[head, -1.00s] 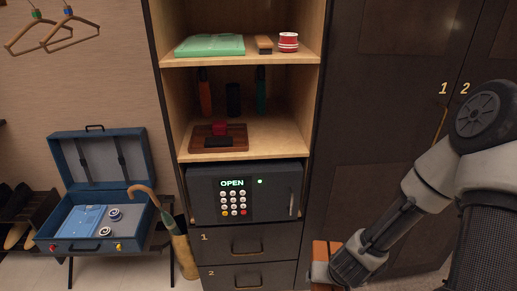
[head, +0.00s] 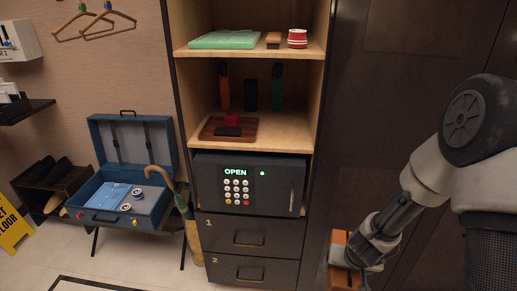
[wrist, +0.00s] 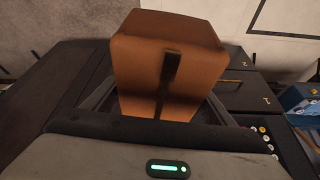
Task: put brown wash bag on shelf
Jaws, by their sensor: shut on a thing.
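The brown wash bag (wrist: 195,60) is a boxy brown bag with a dark strap, large in the wrist view between the fingers of my gripper (wrist: 160,105). In the head view my gripper (head: 352,262) is at the lower right with the bag (head: 339,262) in it, right of the drawers and in front of the dark cabinet. The gripper is shut on the bag; its fingertips are mostly hidden. The upper shelf (head: 240,55) holds a green folded item, a small brush and a red-white striped object. The lower shelf (head: 285,132) holds a wooden tray with a red box and a dark item.
A safe (head: 250,184) reading OPEN sits below the lower shelf, over two drawers (head: 247,235). An open blue suitcase (head: 125,190) and an umbrella (head: 185,207) are at left. The lower shelf's right front looks clear.

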